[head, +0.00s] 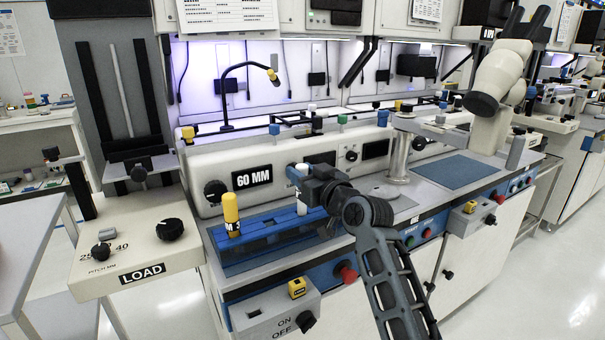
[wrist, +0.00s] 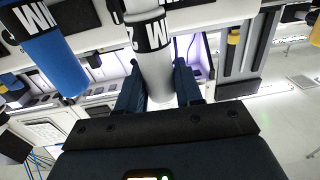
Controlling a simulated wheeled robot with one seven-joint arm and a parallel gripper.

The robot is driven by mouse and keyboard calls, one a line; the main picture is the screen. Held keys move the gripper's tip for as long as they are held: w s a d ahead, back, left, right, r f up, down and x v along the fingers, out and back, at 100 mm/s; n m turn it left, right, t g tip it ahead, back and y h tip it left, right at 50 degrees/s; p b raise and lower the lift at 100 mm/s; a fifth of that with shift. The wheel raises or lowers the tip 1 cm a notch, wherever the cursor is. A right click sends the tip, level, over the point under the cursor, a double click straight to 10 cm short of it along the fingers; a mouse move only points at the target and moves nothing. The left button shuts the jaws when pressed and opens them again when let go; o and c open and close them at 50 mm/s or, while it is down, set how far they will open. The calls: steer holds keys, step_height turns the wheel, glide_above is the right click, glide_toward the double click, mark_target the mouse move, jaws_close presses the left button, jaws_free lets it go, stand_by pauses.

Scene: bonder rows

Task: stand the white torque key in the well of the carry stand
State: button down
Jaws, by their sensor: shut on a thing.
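My gripper (head: 306,184) is shut on the white torque key (head: 302,207), holding it roughly upright above the right part of a long blue stand (head: 262,226). In the wrist view, the white key (wrist: 157,65), with a black lettered band, is between the two dark fingers (wrist: 160,92). I cannot tell whether its lower end touches the stand. A yellow key (head: 231,208) with a black band stands at the stand's left end. A blue key (wrist: 52,48) shows at the left of the wrist view. The well for the white key is not clearly visible.
The stand is on the bench in front of a panel marked 60 MM (head: 253,176). A switch box (head: 275,308) and a red knob (head: 348,274) are at the front edge. A LOAD table (head: 135,248) is at left. A blue-grey mat (head: 456,171) lies clear at right.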

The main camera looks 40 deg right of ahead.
steer(key=shift+f+b, duration=1.05)
steer(key=shift+f, duration=0.2)
steer(key=c, duration=0.7)
jaws_free()
steer(key=shift+o, duration=0.2)
steer(key=shift+s, duration=0.1)
steer(key=v, duration=0.7)
steer(key=shift+s+b, duration=0.35)
